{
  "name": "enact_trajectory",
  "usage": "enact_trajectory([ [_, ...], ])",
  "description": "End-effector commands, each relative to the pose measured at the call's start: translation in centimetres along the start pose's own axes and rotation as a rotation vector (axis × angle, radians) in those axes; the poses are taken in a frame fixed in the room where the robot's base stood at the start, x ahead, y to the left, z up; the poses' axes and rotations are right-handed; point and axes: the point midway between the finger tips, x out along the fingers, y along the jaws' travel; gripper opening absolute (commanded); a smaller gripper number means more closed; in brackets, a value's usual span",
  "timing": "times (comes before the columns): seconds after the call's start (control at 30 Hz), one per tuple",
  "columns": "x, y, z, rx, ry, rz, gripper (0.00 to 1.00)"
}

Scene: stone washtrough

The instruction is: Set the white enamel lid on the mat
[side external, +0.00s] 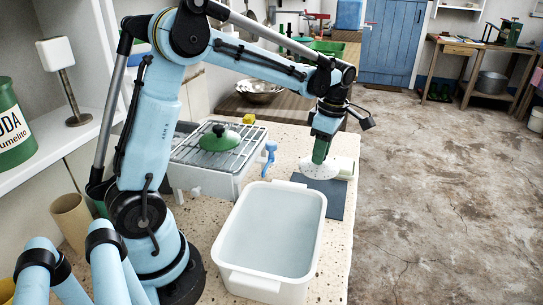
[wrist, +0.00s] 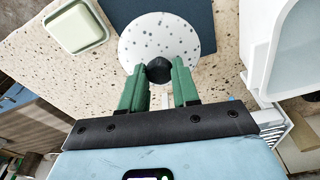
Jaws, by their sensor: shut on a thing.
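The white enamel lid (side external: 308,170) has dark speckles and a black knob. In the wrist view the lid (wrist: 150,35) shows nearly whole, with my green fingers on both sides of its knob (wrist: 159,70). My gripper (side external: 320,160) is shut on that knob and points down; it also shows in the wrist view (wrist: 159,76). The dark blue mat (side external: 326,198) lies flat on the counter. In the wrist view the lid covers part of the mat's near edge (wrist: 203,18), and the rest of the lid is over bare counter. Its height above the surface is hard to tell.
A white tub (side external: 234,272) stands in front of the mat. The counter's right edge is close to the mat.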

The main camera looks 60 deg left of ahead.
Motion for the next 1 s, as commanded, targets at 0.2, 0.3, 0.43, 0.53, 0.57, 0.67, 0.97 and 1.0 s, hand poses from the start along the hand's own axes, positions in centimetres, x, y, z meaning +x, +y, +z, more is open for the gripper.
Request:
enact_trajectory([
  [0.2, 2.8, 0.0, 0.4, 0.002, 0.000, 0.000, 0.00],
  [0.3, 3.5, 0.0, 0.5, 0.002, 0.000, 0.000, 0.00],
  [0.43, 5.3, 0.0, 0.7, 0.002, 0.000, 0.000, 0.00],
  [0.53, 6.6, 0.0, 0.9, 0.003, -0.001, 0.001, 0.00],
  [0.57, 6.8, 0.0, 0.9, 0.003, -0.001, 0.001, 0.00],
  [0.67, 7.2, 0.0, 0.9, 0.003, -0.001, 0.001, 0.00],
  [0.97, 7.4, 0.0, 0.9, 0.003, -0.001, 0.001, 0.00],
  [1.0, 7.5, 0.0, 1.0, 0.003, -0.001, 0.001, 0.00],
])
